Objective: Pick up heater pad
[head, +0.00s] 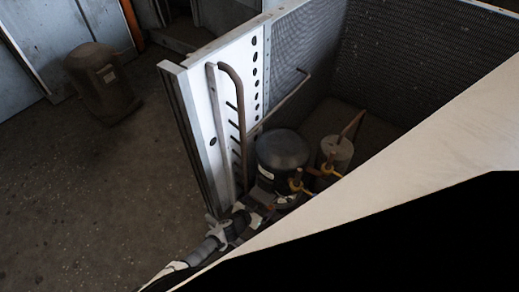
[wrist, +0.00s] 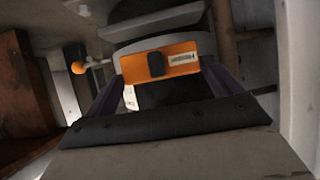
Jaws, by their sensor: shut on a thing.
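The heater pad (wrist: 136,66) is an orange plate with a black block in its middle and a pale label on the right. It sits between the two fingers of my gripper (wrist: 162,74), which is shut on it. Behind the pad is a dark rounded body, apparently the black compressor (head: 283,148); I cannot tell whether the pad touches it. In the head view my gripper (head: 262,199) is at the compressor's lower front, inside the housing, and the pad cannot be made out there.
A grey cylinder (head: 337,154) with copper pipe and yellow fittings stands right of the compressor. A dark canister (head: 101,82) is on the floor outside.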

